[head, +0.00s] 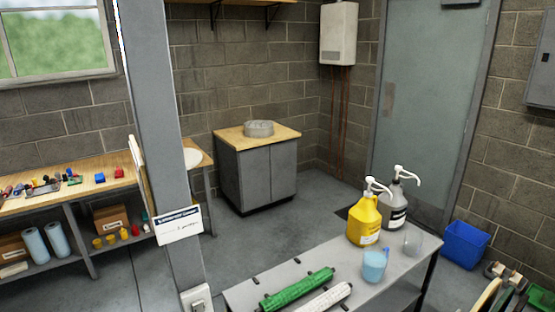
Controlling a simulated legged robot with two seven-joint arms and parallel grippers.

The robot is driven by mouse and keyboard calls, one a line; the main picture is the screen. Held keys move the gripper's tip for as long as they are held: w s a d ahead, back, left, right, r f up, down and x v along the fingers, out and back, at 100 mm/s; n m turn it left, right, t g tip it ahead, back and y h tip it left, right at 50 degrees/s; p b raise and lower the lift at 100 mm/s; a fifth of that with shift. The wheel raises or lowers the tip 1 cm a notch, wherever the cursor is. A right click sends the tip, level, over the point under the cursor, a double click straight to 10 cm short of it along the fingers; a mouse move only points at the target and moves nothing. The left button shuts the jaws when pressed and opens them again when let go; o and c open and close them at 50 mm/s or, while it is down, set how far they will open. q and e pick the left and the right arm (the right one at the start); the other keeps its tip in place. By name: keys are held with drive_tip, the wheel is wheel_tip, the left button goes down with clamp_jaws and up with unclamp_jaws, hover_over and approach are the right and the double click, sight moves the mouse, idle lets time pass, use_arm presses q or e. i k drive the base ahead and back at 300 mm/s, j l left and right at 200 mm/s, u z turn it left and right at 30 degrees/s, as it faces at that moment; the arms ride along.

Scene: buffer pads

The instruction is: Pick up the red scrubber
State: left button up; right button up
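No object in the head view can be clearly made out as the red scrubber. A small red item (119,172) sits near the right end of the wooden workbench (95,184) on the left, beside a blue block (99,178). Smaller red bits lie farther left among the tools. All are too small to identify. Neither of my grippers is in view.
A grey post (160,120) stands in front, right of the workbench. A metal table (345,270) holds a yellow pump jug (364,220), a grey pump jug (395,206), cups and a green roll (297,289). A cabinet (257,175) stands behind. Grey floor (240,240) lies open between.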

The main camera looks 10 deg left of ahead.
sight(119, 173)
drive_tip(key=i+j, duration=0.1)
drive_tip(key=j, duration=0.6)
drive_tip(key=i+j, duration=0.1)
drive_tip(key=j, duration=0.6)
drive_tip(key=i+j, duration=0.1)
drive_tip(key=j, duration=0.6)
drive_tip(key=i+j, duration=0.1)
drive_tip(key=j, duration=0.65)
drive_tip(key=i+j, duration=0.1)
drive_tip(key=j, duration=0.6)
drive_tip(key=i+j, duration=0.1)
drive_tip(key=j, duration=0.6)
drive_tip(key=i+j, duration=1.3)
drive_tip(key=i, duration=0.25)
drive_tip(key=i+j+z, duration=0.1)
drive_tip(key=i+j, duration=1.25)
drive_tip(key=i, duration=0.25)
